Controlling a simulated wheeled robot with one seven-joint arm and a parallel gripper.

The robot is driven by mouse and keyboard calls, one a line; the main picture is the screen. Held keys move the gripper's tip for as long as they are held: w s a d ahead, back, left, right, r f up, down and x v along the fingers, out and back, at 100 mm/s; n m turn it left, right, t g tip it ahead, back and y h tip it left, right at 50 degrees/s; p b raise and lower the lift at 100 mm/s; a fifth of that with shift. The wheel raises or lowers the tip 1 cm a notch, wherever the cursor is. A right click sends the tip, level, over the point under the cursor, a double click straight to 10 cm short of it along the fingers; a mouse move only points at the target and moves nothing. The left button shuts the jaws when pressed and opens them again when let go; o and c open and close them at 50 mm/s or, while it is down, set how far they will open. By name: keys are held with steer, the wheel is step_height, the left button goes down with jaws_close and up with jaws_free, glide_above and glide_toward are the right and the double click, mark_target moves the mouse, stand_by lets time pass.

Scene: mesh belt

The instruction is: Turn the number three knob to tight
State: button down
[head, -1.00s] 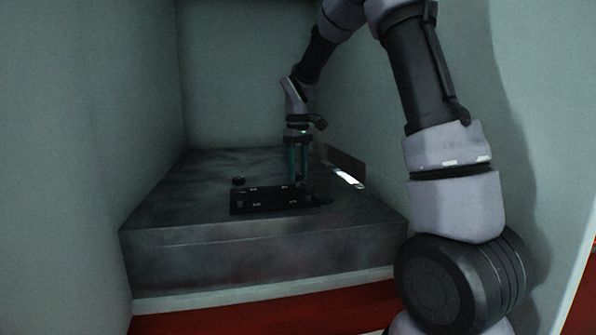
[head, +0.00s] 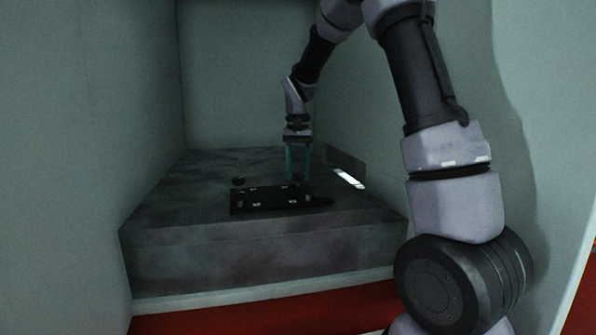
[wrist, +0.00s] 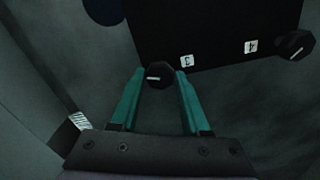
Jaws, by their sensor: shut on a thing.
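The number three knob (wrist: 158,75) is dark and round with a pale pointer line, in the wrist view beside the label "3" (wrist: 187,61). My gripper (wrist: 158,80) has its teal fingers on either side of this knob and is shut on it. The line lies nearly level across the picture. In the head view my gripper (head: 298,180) points down at the back right part of the black panel (head: 270,203). The knob cannot be made out clearly there.
The number four knob (wrist: 295,46) sits to the right beside its label "4" (wrist: 251,47). A wall stands close on the right.

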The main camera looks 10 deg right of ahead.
mark_target(298, 174)
steer(key=shift+m, duration=1)
steer(key=shift+r, duration=0.1)
steer(key=shift+c, duration=1.9)
jaws_free()
step_height(298, 174, up, 11)
